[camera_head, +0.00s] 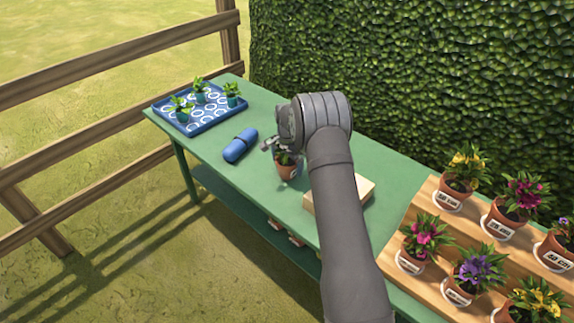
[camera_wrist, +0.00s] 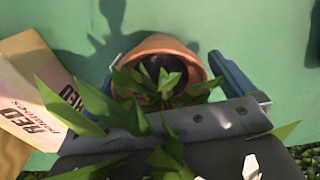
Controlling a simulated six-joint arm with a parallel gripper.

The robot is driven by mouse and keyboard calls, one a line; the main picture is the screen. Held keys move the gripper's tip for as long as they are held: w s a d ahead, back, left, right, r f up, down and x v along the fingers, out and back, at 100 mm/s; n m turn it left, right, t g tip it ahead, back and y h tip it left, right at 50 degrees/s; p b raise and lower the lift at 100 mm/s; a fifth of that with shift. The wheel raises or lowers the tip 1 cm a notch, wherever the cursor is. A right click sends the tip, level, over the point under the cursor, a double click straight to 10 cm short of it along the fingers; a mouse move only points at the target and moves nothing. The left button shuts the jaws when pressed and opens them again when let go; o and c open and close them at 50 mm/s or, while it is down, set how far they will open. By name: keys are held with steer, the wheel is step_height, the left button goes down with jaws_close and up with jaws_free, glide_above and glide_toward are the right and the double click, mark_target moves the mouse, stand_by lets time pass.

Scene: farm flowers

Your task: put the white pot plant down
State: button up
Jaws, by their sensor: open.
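The plant is in a terracotta pot (camera_head: 286,171) that stands on the green table, below my gripper (camera_head: 277,146). In the wrist view the pot (camera_wrist: 160,48) shows between my two blue fingers, one on either side. My gripper (camera_wrist: 172,82) is open around it. Green leaves spread over the gripper's grey plate, and white petals (camera_wrist: 252,168) show at the lower right. My wrist hides much of the plant in the head view. Whether a finger touches the pot I cannot tell.
A cardboard box (camera_head: 342,196) lies close to the pot. A blue rolled object (camera_head: 241,146) lies left of it. A blue tray (camera_head: 203,122) with 3 small plants is at the far end. A wooden stand (camera_head: 410,274) holds several flower pots at right. A hedge (camera_head: 420,80) runs behind.

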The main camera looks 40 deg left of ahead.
step_height(320, 180, up, 11)
stand_by(0.3)
step_height(320, 180, down, 12)
steer(key=shift+f, duration=0.2)
step_height(320, 180, up, 2)
steer(key=shift+r, duration=0.95)
